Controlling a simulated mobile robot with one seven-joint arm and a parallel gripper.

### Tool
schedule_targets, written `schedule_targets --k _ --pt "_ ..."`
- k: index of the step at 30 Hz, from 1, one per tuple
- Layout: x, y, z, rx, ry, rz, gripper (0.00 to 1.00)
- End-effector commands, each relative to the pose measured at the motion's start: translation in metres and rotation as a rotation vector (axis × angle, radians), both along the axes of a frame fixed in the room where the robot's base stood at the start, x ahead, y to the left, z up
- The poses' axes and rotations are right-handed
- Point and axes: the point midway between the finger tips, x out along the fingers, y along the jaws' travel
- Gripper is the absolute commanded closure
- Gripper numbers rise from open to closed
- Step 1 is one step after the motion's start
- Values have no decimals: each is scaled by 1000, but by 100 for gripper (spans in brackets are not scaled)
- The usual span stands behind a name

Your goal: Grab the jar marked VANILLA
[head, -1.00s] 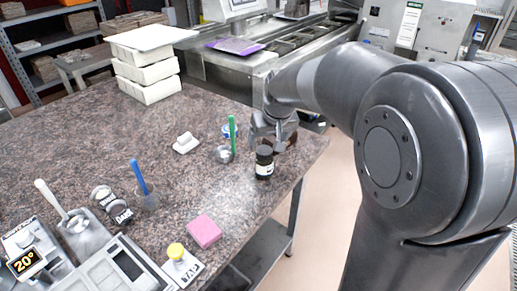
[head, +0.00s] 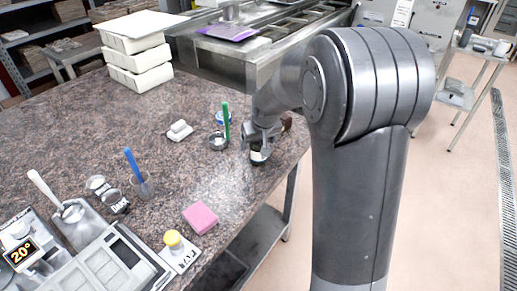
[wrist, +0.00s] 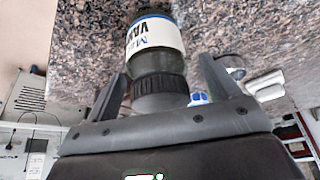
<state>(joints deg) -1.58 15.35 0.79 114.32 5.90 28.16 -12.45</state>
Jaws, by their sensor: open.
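The jar marked VANILLA (wrist: 155,38) shows in the wrist view with a dark ribbed lid and a white and blue label; only part of the lettering reads. In the head view the jar (head: 258,157) stands near the table's right edge, mostly covered by my gripper (head: 262,136). My gripper (wrist: 163,84) is open in the wrist view. One finger is on each side of the jar's lid, with gaps visible.
A brown item (head: 287,121) is just beyond my gripper. A pink block (head: 201,217) lies nearer. The table's right edge is close.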

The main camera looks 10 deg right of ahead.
Motion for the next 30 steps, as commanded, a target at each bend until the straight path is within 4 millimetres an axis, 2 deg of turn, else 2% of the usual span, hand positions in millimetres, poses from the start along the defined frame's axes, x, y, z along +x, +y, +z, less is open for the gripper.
schedule_targets --k 9,30 --pt "2 0 -5 0 0 0 20" --pt "2 0 -4 0 -1 1 75"
